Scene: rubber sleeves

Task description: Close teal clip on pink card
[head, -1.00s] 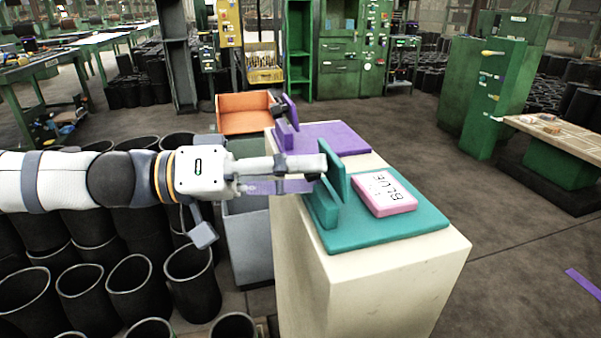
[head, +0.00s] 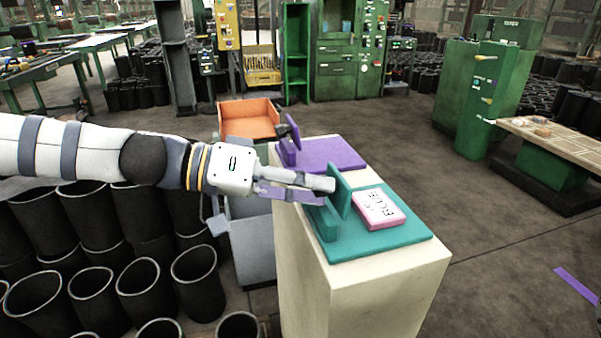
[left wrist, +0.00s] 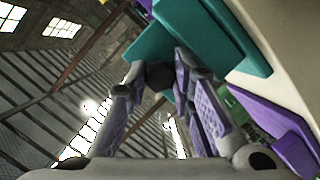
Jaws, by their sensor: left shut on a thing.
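The teal clip has a flat base (head: 395,240), a low block and a raised flap (head: 340,190) at its left side. The flap stands tilted, so the clip is open. The pink card (head: 378,209), with dark lettering, lies flat on the base just right of the flap. My left gripper (head: 325,188) comes in from the left, at the flap's outer side. In the left wrist view its fingers are shut on a dark round knob (left wrist: 160,75) by the teal flap (left wrist: 148,46). The fingers partly hide the knob. My right gripper is not in view.
A purple clip (head: 330,154) with a raised flap sits behind on the same pale pedestal (head: 370,295). An orange bin (head: 248,118) and a grey bin (head: 248,250) stand left of the pedestal. Black rubber sleeves (head: 195,275) crowd the floor at left. Floor to the right is mostly clear.

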